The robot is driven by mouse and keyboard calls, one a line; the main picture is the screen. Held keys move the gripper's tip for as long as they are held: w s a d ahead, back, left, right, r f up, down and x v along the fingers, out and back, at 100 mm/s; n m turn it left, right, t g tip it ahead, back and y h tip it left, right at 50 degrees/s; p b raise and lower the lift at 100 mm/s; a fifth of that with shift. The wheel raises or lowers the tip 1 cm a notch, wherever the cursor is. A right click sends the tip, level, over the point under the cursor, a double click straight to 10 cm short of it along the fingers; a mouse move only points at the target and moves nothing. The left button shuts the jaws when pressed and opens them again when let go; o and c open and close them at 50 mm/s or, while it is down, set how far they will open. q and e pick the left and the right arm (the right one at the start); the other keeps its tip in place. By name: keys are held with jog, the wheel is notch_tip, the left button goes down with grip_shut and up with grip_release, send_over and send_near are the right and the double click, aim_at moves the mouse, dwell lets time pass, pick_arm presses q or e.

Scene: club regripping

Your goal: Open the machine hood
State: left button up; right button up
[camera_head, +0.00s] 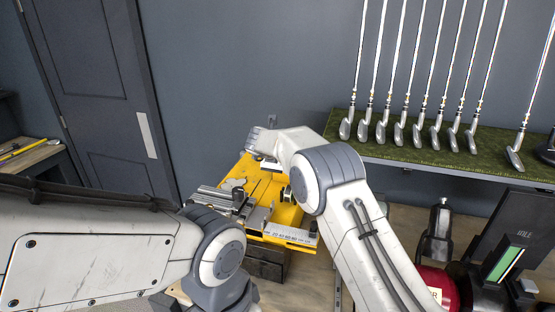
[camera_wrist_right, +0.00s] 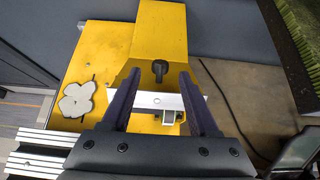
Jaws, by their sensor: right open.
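The yellow machine (camera_head: 268,192) stands on a dark base in the middle of the head view, partly covered by my arms. In the right wrist view, its yellow hood (camera_wrist_right: 158,32) rises at the top centre, with a black knob (camera_wrist_right: 160,68) on its near face. My right gripper (camera_wrist_right: 157,84) is open and empty, its two dark fingers pointing at the hood. The knob shows in the gap between the fingertips; I cannot tell the remaining distance. In the head view my right arm hides most of the hood. My left gripper is not visible; only its arm shows.
A green-topped shelf (camera_head: 420,147) with several golf clubs (camera_head: 398,130) stands at the back right. A grey door (camera_head: 100,90) is at the left. A grey metal fixture (camera_head: 258,218) and ruler plate (camera_head: 290,238) sit on the machine. A black cable (camera_wrist_right: 228,100) runs right of the hood.

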jog(key=b+v, duration=0.2)
jog(key=v, duration=0.3)
